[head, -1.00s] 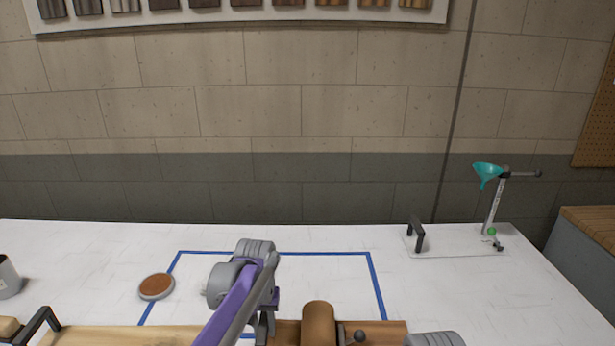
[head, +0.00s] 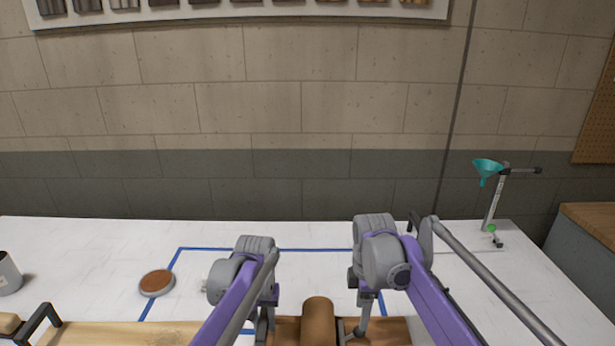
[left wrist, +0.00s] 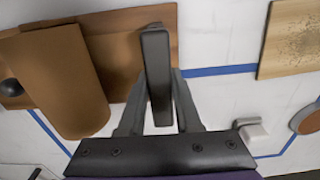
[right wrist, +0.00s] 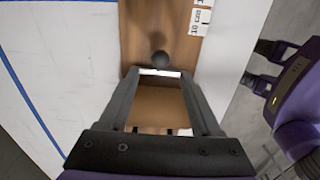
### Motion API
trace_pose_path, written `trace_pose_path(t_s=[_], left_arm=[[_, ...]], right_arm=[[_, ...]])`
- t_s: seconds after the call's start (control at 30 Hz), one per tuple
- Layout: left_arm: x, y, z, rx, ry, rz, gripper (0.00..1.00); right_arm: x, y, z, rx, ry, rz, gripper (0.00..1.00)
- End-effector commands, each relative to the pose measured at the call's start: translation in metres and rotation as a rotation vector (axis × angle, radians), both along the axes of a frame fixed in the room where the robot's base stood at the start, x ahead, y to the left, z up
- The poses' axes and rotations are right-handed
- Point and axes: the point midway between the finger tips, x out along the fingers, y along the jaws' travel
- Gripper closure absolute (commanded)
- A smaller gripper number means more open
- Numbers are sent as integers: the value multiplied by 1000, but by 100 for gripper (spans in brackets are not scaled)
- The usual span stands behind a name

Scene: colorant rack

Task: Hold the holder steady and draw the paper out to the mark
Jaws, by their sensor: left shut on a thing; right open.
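The holder is a wooden board (head: 395,332) with a brown paper roll (head: 318,322) on it, at the bottom of the head view. A white label reading 10 cm (right wrist: 195,22) is on the board. The paper's free edge is unclear.
A blue tape outline (head: 180,262) surrounds the holder's area. A round brown-topped disc (head: 157,283) and a pale wooden board (head: 130,335) lie to the left. A grey mug (head: 8,275) is at far left. A teal funnel on a stand (head: 487,168) stands back right.

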Motion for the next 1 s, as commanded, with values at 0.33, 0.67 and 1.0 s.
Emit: trace_pose_path(t_s=[0.33, 0.67, 1.0], left_arm=[[0, 0, 0, 0, 0, 0, 100], [0, 0, 0, 0, 0, 0, 100], [0, 0, 0, 0, 0, 0, 100]], right_arm=[[0, 0, -52, 0, -1, -3, 35], [0, 0, -83, 0, -1, -4, 35], [0, 0, -87, 0, -1, -4, 35]])
